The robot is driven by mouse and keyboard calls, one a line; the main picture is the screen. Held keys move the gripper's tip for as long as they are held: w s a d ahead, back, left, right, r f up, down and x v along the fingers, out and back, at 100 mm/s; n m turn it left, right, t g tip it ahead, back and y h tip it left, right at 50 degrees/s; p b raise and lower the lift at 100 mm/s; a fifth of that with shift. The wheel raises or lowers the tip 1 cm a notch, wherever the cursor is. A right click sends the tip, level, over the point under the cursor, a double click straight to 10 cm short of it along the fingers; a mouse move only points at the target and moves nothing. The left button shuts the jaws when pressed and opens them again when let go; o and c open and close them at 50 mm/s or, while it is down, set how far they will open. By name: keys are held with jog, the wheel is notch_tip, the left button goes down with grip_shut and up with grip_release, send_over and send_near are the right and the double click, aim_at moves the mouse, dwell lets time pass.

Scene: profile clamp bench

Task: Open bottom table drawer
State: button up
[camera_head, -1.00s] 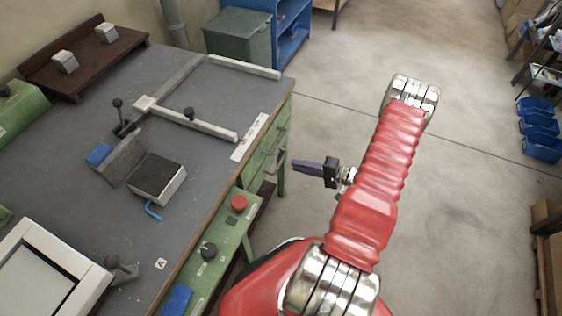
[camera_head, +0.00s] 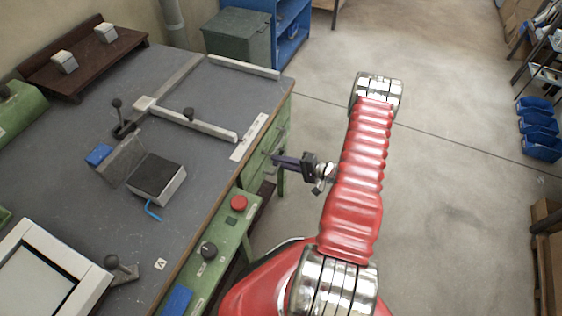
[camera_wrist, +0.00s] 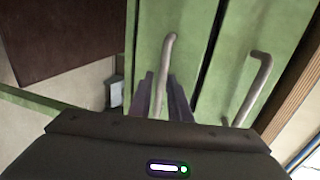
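The green table (camera_head: 268,142) has two drawer fronts side by side in the tilted wrist view. The bottom drawer (camera_wrist: 150,25) is the one further from the brown tabletop edge, and it looks shut. Its grey bar handle (camera_wrist: 168,55) runs down between my fingers. The upper drawer's handle (camera_wrist: 257,80) is to the right, outside them. My gripper (camera_wrist: 161,95) is open, with one dark finger on each side of the bottom handle; contact cannot be made out. In the head view my gripper (camera_head: 278,160) points left at the drawer fronts, whose handles are partly hidden there.
A green control panel with a red button (camera_head: 238,202) juts from the table's front, nearer than the drawers. The floor (camera_head: 455,160) right of my arm is clear. A grey bin (camera_head: 237,40) and blue shelf (camera_head: 290,35) stand behind the table.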

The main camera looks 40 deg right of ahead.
grip_shut()
dwell(0.3)
jog(key=shift+s+d, duration=0.1)
jog(key=f+v, duration=0.3)
jog(key=v, duration=1.3)
jog(key=s+f+v, duration=0.1)
jog(key=f+v, duration=0.2)
jog(key=v, duration=1.2)
jog(key=shift+s+d+f, duration=0.35)
jog(key=shift+s, duration=0.25)
grip_release()
jog(key=shift+o, duration=0.2)
jog(key=shift+r, duration=0.1)
jog(key=shift+d, duration=0.1)
jog(key=v, duration=1.3)
jog(key=shift+s, duration=0.25)
